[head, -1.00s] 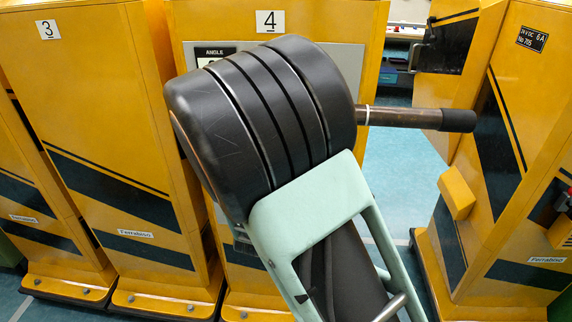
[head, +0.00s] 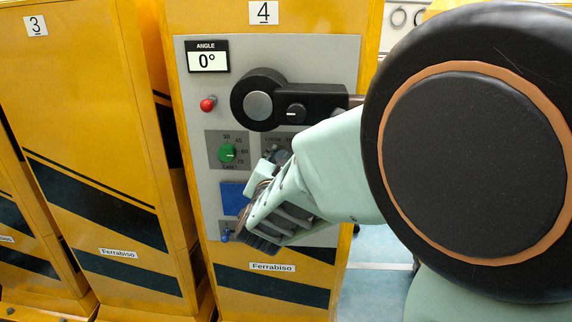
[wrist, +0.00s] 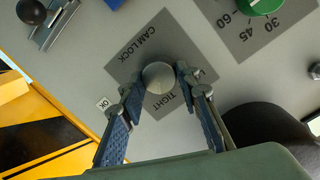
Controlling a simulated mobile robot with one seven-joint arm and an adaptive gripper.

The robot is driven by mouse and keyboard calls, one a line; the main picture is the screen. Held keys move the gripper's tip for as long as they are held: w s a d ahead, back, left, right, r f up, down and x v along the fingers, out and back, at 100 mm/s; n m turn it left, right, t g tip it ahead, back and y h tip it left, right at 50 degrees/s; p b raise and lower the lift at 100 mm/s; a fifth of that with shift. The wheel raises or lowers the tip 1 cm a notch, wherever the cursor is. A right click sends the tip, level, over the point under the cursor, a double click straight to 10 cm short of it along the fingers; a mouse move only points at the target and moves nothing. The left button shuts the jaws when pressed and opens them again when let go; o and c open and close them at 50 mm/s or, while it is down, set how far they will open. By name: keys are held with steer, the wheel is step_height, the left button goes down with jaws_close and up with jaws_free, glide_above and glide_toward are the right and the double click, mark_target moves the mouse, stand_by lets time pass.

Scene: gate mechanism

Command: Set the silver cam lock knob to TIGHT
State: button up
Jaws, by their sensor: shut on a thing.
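The silver cam lock knob (wrist: 158,77) shows as a round end in the wrist view, over a grey plate (wrist: 170,32) printed CAM LOCK and TIGHT. The fingertips of my gripper (wrist: 158,84) are on either side of it, shut on it. Which mark the knob points to cannot be told. In the head view my gripper (head: 266,172) is against the panel of cabinet 4, and the knob is mostly hidden behind it.
The green cam knob (head: 228,153) sits left of my gripper, with a red knob (head: 208,104) above it. A black lever arm (head: 295,104) is just above my gripper. A black ball-ended handle (wrist: 31,11) is nearby.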

steer(key=shift+f+m+b, duration=0.15)
steer(key=shift+m+b, duration=0.45)
steer(key=o, duration=1.2)
steer(key=shift+c, duration=0.2)
steer(key=shift+r, duration=0.2)
